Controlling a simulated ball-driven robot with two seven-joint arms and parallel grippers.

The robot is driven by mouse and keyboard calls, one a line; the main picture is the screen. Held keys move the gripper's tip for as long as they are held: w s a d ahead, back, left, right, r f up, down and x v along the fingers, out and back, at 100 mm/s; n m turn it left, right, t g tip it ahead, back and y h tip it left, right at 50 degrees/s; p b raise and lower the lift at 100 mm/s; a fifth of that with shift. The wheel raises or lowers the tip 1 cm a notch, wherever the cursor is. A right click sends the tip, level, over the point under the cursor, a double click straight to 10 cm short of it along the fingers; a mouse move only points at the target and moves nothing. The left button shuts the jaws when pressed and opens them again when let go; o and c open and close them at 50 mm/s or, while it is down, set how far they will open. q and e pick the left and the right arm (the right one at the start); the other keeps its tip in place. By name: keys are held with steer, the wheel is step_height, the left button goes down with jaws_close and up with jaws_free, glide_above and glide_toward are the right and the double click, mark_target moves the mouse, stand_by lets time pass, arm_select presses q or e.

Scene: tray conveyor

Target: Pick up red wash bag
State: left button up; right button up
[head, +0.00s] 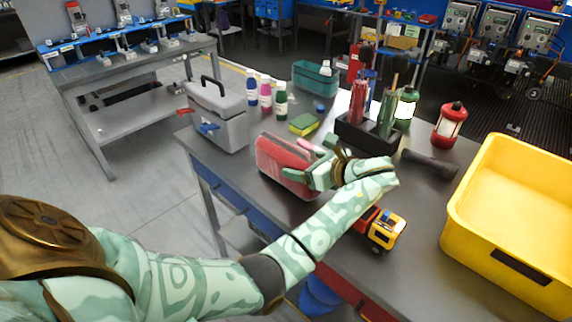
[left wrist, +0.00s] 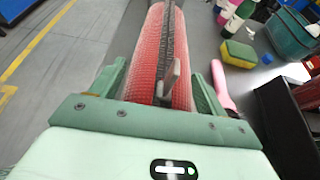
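The red wash bag (head: 284,160) lies on the grey table near its left edge in the head view. In the left wrist view the wash bag (left wrist: 156,50) is a red mesh bag with a dark zip strip along its top. My left gripper (head: 308,177) is at the bag's near right side in the head view. In the wrist view its two green fingers (left wrist: 160,88) are apart, one on each side of the bag's near end. I cannot tell whether they touch it. My right gripper is not in view.
A grey toolbox (head: 218,118), bottles (head: 266,97) and a yellow sponge (head: 303,124) stand behind the bag. A black caddy (head: 362,138) is to the right, with a toy truck (head: 385,230) nearer. A yellow bin (head: 520,190) fills the table's right side.

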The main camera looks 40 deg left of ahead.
arm_select(q)
steer(key=c, duration=0.8)
steer(key=shift+r, duration=0.1)
